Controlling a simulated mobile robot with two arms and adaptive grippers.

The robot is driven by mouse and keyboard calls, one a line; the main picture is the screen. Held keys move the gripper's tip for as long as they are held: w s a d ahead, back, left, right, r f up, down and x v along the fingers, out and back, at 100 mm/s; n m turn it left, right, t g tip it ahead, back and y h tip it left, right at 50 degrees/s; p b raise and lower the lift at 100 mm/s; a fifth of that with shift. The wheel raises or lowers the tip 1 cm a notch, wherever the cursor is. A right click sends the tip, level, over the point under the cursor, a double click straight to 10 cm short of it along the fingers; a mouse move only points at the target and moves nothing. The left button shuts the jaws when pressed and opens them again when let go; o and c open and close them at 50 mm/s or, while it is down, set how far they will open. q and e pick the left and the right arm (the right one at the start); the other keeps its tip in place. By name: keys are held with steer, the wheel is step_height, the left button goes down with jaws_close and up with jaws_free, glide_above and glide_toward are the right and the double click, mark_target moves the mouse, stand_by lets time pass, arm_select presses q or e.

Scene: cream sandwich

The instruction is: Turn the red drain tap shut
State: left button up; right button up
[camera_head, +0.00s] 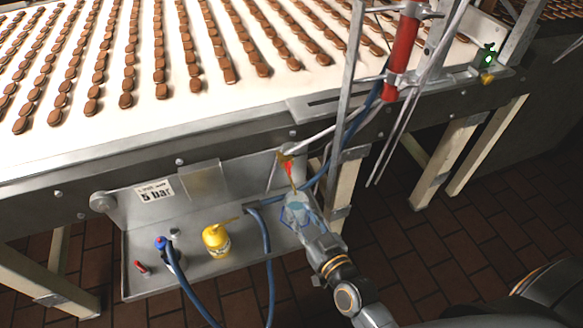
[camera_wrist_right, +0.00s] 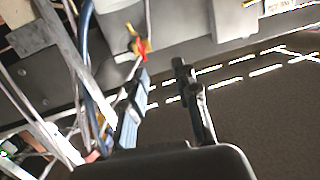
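The drain tap (camera_head: 287,166) has a red handle and a brass-yellow body. It sits under the front edge of the conveyor, above the grey shelf. In the right wrist view the red tap (camera_wrist_right: 139,46) shows just beyond the tip of the left-hand finger, off to the left of the finger gap. My right gripper (camera_head: 294,198) is just below the tap in the head view. Its two fingers (camera_wrist_right: 162,68) stand apart with nothing between them. Whether a fingertip touches the handle I cannot tell. My left gripper is not in view.
A grey shelf (camera_head: 205,268) holds a yellow oil can (camera_head: 216,241), a small red item (camera_head: 141,267) and blue hoses (camera_head: 267,250). A red cylinder (camera_head: 402,50) and metal rods stand right of the tap. The conveyor (camera_head: 120,150) above carries rows of brown biscuits.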

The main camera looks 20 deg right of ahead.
mark_target(290, 166)
steer(key=w, duration=0.4)
steer(key=w+d+m+t+h, duration=0.1)
steer(key=w, duration=0.4)
steer(key=w+d+h+p, duration=0.1)
steer(key=w, duration=0.4)
steer(key=shift+w+r+t, duration=0.1)
steer(key=shift+r+t, duration=0.2)
steer(key=shift+r, duration=0.05)
jaws_close()
